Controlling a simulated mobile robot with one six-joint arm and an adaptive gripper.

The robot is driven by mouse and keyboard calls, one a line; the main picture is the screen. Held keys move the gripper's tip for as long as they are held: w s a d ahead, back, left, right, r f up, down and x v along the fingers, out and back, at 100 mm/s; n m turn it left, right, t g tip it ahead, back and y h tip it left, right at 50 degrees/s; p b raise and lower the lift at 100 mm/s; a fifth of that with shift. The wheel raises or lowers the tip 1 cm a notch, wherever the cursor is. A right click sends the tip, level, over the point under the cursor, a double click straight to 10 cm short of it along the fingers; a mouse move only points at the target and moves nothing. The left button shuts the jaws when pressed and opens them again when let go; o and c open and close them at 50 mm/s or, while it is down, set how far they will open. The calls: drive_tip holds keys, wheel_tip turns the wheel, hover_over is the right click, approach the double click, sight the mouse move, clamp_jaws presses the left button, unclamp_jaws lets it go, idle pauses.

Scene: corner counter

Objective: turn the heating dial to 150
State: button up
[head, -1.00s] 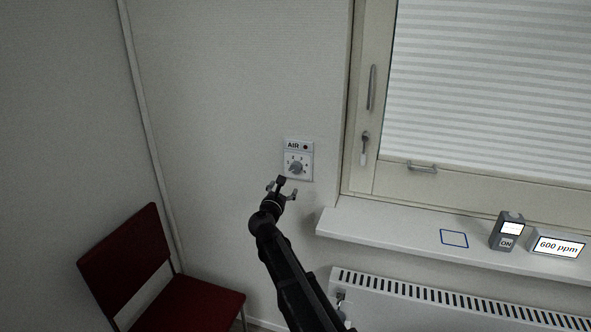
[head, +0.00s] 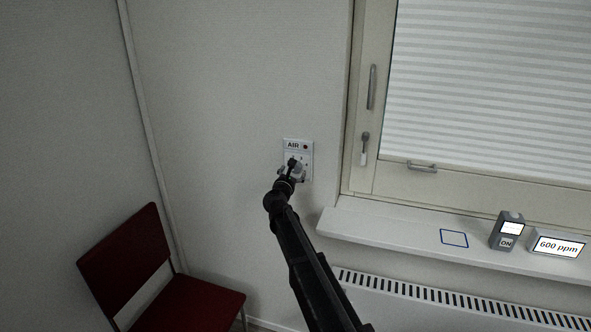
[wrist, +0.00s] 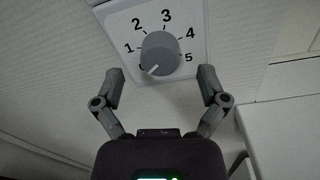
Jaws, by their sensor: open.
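The only dial in view is a round grey knob on a white wall plate (head: 308,150) labelled AIR, with a red dot. In the wrist view the knob (wrist: 160,53) is ringed by the numbers 1 to 5, and a 0 is partly hidden at lower left. Its white pointer mark points to the lower left, by the 0. No dial with a 150 mark shows. My gripper (head: 291,170) is at the plate and covers the knob in the head view. In the wrist view my gripper (wrist: 161,78) is open, fingers apart below and to either side of the knob, not visibly touching it.
A window sill (head: 385,232) juts out at right, bearing a small device (head: 508,230) and a 600 ppm display (head: 558,244). A radiator (head: 450,305) is below it. A red chair (head: 130,255) stands at lower left. The wall left of the plate is clear.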

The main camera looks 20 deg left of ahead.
sight(296, 168)
drive_tip(key=shift+w, duration=1.6)
drive_tip(key=c, duration=1.1)
